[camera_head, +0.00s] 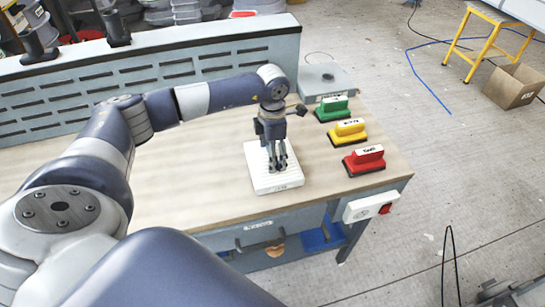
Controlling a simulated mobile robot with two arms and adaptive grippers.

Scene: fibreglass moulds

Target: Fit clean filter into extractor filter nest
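A white, ribbed rectangular block (256,176), which looks like the filter, lies flat on the wooden bench top near its front edge. Small dark marks show on its front side. My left gripper (277,168) points straight down over the middle of this block, its fingertips at or just above the ribbed top. The fingers look close together, but whether they hold anything is too small to tell. My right gripper is not in view. No filter nest can be made out for sure; a flat grey box (322,78) stands at the bench's back right corner.
Green (333,108), yellow (346,132) and red (364,160) handled blocks stand right of the filter. A slotted grey panel (140,75) runs along the bench's back. A white switch box (368,206) hangs at the front right corner. Bare bench top (200,180) lies left of the filter.

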